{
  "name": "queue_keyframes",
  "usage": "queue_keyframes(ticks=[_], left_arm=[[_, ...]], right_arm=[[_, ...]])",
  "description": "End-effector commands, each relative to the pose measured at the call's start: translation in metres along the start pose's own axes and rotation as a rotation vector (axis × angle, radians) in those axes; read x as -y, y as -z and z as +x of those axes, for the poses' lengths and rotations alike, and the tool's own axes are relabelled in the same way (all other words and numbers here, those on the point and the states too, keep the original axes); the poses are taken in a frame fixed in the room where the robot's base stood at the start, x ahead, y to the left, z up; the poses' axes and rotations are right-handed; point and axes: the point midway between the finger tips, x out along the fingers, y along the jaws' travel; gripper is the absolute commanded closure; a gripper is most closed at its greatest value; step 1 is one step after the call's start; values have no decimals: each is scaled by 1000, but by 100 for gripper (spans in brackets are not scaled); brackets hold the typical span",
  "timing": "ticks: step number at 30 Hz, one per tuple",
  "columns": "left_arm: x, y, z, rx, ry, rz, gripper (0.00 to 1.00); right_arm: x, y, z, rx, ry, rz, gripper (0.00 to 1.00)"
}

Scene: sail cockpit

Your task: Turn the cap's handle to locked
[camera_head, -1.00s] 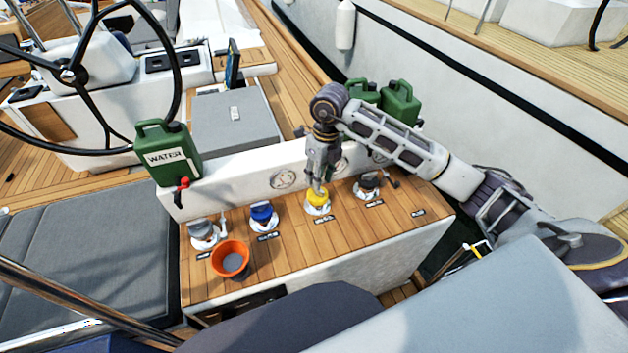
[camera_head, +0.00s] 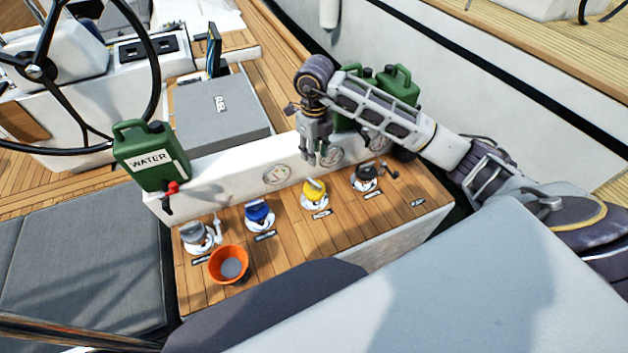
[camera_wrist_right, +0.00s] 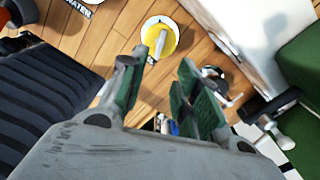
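The yellow cap (camera_head: 314,194) sits in a white round fitting on the teak top, with a pale raised handle across it. It also shows in the right wrist view (camera_wrist_right: 160,40), near the top. My right gripper (camera_head: 317,157) hangs above and behind the cap, clear of it. In the wrist view its green-padded fingers (camera_wrist_right: 160,80) are apart with nothing between them. A blue cap (camera_head: 259,215), a grey cap (camera_head: 193,235) and a black cap (camera_head: 367,178) sit in the same row. My left gripper is not in view.
An orange cup (camera_head: 229,265) stands at the near left of the teak top. A green water can (camera_head: 151,155) stands at the left, and more green cans (camera_head: 398,86) stand behind my right arm. A white upright panel (camera_head: 235,165) with gauges borders the caps.

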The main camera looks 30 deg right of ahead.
Motion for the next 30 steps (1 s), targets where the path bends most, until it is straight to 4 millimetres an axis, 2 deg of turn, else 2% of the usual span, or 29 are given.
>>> queue_keyframes(ticks=[5,11,30], left_arm=[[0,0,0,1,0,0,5],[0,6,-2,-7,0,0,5],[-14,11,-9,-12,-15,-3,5]], right_arm=[[0,0,5,-1,-1,0,68],[0,0,21,-3,-1,-1,68],[0,0,104,-2,-2,1,68]])
